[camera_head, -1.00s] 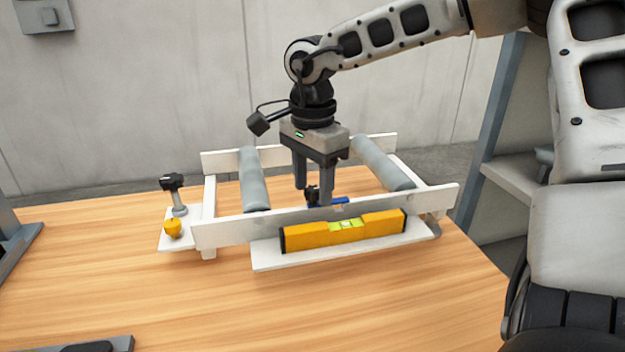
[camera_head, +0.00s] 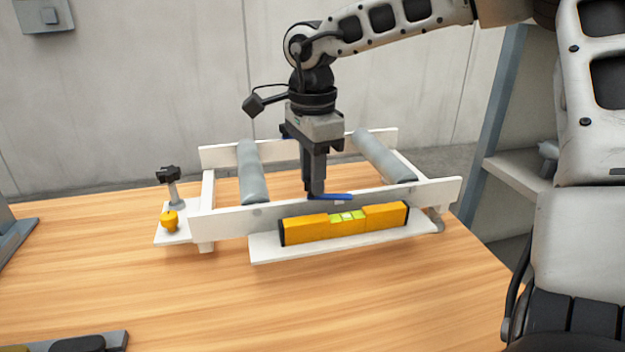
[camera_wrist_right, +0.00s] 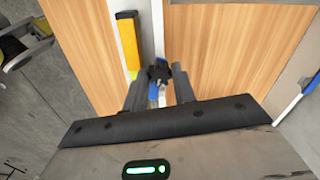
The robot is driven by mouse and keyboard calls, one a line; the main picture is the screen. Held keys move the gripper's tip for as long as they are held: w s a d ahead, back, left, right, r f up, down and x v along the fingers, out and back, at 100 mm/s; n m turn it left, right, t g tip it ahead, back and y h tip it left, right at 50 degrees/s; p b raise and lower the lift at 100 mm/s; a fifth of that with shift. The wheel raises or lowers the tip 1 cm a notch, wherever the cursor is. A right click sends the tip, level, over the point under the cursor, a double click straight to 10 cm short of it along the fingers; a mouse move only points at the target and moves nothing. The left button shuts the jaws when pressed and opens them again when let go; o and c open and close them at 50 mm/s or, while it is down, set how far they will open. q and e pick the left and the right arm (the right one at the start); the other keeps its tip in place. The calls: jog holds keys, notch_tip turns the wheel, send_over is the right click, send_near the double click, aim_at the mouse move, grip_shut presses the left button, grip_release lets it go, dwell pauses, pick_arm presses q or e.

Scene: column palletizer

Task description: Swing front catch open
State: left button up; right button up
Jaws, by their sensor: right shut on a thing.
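The front catch is a blue lever (camera_head: 333,197) with a black knob (camera_wrist_right: 158,72), at the middle of the white frame's front rail (camera_head: 240,221). In the head view the blue lever lies near the rail's top edge, reaching right from my fingertips. My right gripper (camera_head: 315,192) points straight down over the front rail, its fingers shut on the knob. The right wrist view shows the two fingers (camera_wrist_right: 160,78) on either side of the black knob, with the blue part just below it. My left gripper is not in view.
A yellow spirit level (camera_head: 343,224) stands on the ledge before the front rail. Two grey rollers (camera_head: 252,173) (camera_head: 383,156) span the frame. A yellow knob (camera_head: 169,219) and a black-topped post (camera_head: 172,188) sit at left.

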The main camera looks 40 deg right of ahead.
jog(key=m+b, duration=0.2)
jog(key=m, duration=0.1)
jog(key=shift+m, duration=0.4)
jog(key=shift+m+b, duration=0.6)
jog(key=shift+m, duration=1.2)
jog(key=shift+r, duration=0.1)
jog(key=o, duration=1)
notch_tip(320, 180, up, 16)
jog(key=shift+f+p, duration=0.1)
jog(key=shift+p, duration=0.85)
